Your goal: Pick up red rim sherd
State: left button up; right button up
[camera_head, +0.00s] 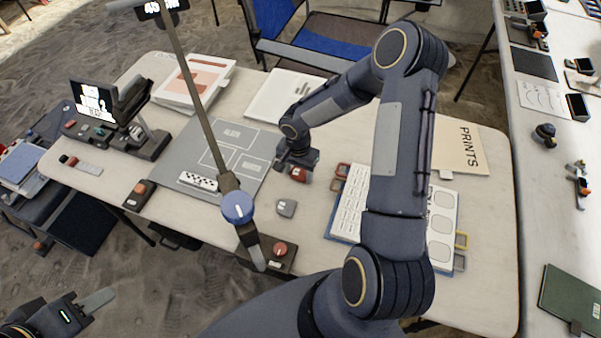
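A small red sherd (299,174) with a pale mark lies on the table, just right of the grey mat and left of the white compartment tray. My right gripper (297,164) is directly at the red sherd, pointing down over its upper side. Its fingers are small and partly hidden, so I cannot tell whether they touch or grip the sherd. A grey sherd (286,208) with a pale mark lies nearer on the table. My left gripper (98,301) is low at the left, off the table and away from the sherds; its opening is unclear.
The grey labelled mat (190,155) holds a checkered scale strip. A lamp arm with a blue knob (238,207) crosses in front of it. The white compartment tray (346,208) is partly behind my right arm. A "PRINTS" folder (462,148) lies at the right.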

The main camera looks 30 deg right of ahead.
jog(key=c, duration=0.3)
jog(key=shift+r, duration=0.1)
